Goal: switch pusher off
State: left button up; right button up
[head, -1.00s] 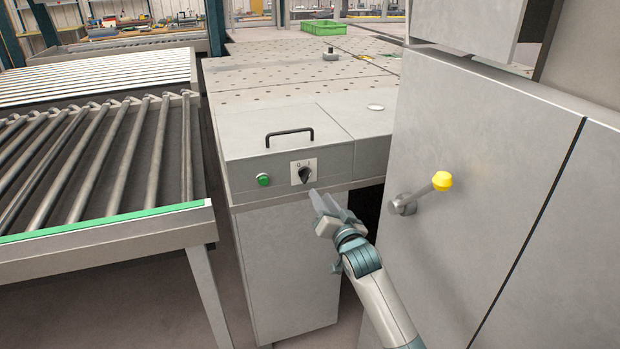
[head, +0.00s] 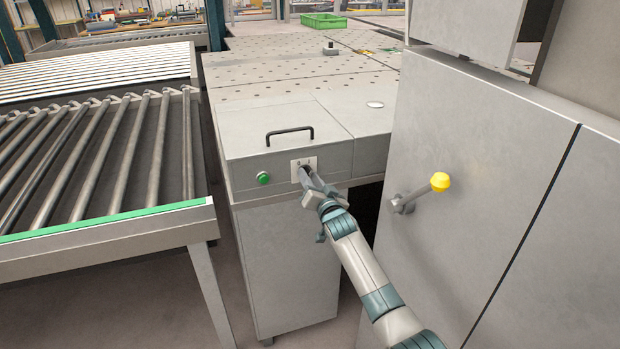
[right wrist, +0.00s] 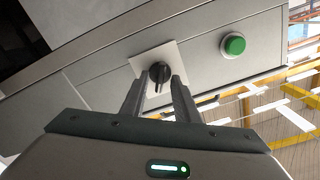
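The pusher switch is a black rotary knob on a white square plate (head: 297,165) on the front of the grey cabinet. In the right wrist view the black knob (right wrist: 159,72) stands close in front of the fingertips, its handle reaching down toward the gap between them. My right gripper (head: 306,174) is at the knob and hides most of it in the head view. In the right wrist view its two fingers (right wrist: 161,78) are apart, one to each side of the knob's lower part; I cannot tell if they touch it. My left gripper is not in view.
A green push button (head: 263,178) sits left of the switch. A black handle (head: 290,133) is on the cabinet top. A lever with a yellow knob (head: 440,181) sticks out of the grey panel at right. A roller conveyor (head: 90,150) stands at left.

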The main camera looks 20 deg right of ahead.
grip_shut()
jog(key=shift+n, duration=0.4)
jog(key=n+b, duration=0.1)
jog(key=n, duration=1)
jog(key=shift+a, duration=0.2)
dwell(0.5)
